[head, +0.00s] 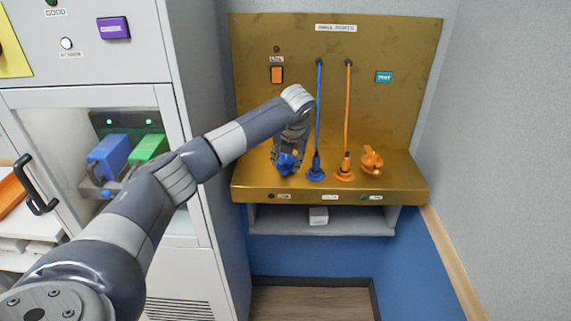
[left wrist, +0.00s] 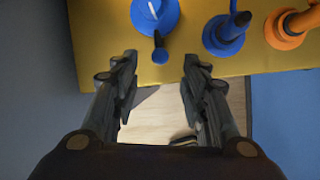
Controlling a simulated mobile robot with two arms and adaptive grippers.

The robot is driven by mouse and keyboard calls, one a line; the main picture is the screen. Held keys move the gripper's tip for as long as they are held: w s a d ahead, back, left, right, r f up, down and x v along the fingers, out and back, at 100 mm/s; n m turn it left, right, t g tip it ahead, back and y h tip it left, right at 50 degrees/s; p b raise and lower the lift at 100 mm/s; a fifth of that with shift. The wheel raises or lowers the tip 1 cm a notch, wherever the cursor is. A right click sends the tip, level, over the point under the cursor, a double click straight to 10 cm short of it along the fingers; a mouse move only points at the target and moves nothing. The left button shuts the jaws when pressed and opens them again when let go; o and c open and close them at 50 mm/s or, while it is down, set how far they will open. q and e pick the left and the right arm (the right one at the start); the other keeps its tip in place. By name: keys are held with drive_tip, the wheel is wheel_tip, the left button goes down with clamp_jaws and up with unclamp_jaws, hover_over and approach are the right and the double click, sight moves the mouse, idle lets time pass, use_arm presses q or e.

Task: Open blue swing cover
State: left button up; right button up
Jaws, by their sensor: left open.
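The blue swing cover (head: 287,164) is at the left end of the gold panel's ledge, partly hidden by my left gripper (head: 287,152). In the left wrist view, the blue cover (left wrist: 154,20) is a round blue base with a small tab (left wrist: 159,53) pointing toward the gripper. My left gripper (left wrist: 162,62) is open, one finger on each side of the tab, with nothing seen between its fingers. Whether it touches the cover cannot be told. My right gripper is not in view.
A blue plug (head: 316,172) and an orange plug (head: 345,172) with cables stand right of the cover. An orange cover (head: 371,161) is farther right on the gold ledge (head: 400,184). A grey cabinet (head: 205,90) is close on the left. A white box (head: 318,215) sits below.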

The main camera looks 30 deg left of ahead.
sight(285, 169)
use_arm(q)
drive_tip(key=p+x, duration=0.1)
drive_tip(key=x, duration=0.3)
drive_tip(key=shift+w+a+f, duration=0.15)
drive_tip(key=shift+a+f, duration=0.05)
drive_tip(key=shift+f, duration=0.1)
drive_tip(key=shift+x, duration=0.75)
drive_tip(key=shift+d, duration=0.1)
clamp_jaws()
